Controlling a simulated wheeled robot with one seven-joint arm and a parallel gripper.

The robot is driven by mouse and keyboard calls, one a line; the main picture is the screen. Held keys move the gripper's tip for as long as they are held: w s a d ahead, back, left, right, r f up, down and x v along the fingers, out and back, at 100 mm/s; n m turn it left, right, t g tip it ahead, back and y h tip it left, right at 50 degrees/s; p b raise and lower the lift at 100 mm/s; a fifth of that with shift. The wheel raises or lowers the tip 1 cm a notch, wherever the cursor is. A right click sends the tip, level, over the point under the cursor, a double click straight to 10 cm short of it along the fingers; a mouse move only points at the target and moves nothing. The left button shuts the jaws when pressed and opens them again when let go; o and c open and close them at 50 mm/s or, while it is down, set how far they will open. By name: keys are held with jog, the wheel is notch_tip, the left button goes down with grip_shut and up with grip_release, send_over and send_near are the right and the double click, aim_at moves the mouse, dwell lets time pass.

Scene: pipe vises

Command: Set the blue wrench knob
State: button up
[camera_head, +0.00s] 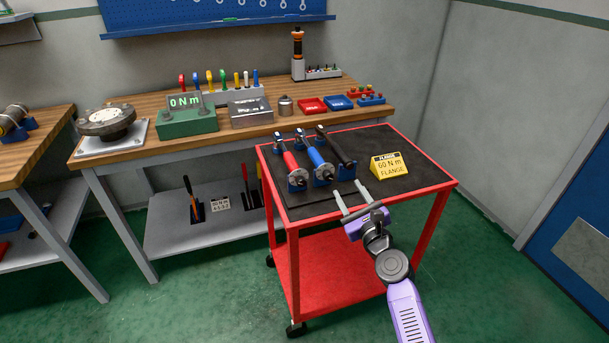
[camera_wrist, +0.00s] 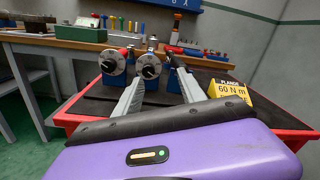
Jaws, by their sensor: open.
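The blue wrench (camera_head: 316,157) lies between a red wrench (camera_head: 290,160) and a black wrench (camera_head: 337,147) on the cart's dark top. Its knob (camera_head: 323,173) is at the near end of the handle, in a blue holder. In the wrist view the blue wrench's round knob (camera_wrist: 149,67) faces me, just beyond and between my fingers. My gripper (camera_head: 349,190) is open and empty over the near edge of the cart, short of the knob. The setting on the knob is too small to read. In the wrist view the right finger partly hides the black wrench.
A yellow sign (camera_head: 389,165) reading "FLANGE 60 N m" stands right of the wrenches on the red cart (camera_head: 420,198). The red wrench's knob (camera_wrist: 112,63) is close on the left. Behind, a wooden bench holds a green display (camera_head: 187,116) reading "0 N m" and a flange (camera_head: 106,119).

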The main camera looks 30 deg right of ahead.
aim_at(329, 178)
jog(key=shift+w+d+f+m+y+b, duration=0.1)
jog(key=shift+w+f+m+b, duration=0.15)
jog(key=shift+w+m, duration=0.8)
jog(key=shift+w+d+f+m+y+b, duration=0.1)
jog(key=shift+w+f+m+b, duration=0.15)
jog(key=shift+w, duration=1.55)
jog(key=shift+w+d+f+m+y+b, duration=0.1)
jog(key=shift+w+f+m+b, duration=0.35)
jog(key=shift+w, duration=0.95)
jog(key=shift+r, duration=0.15)
grip_shut()
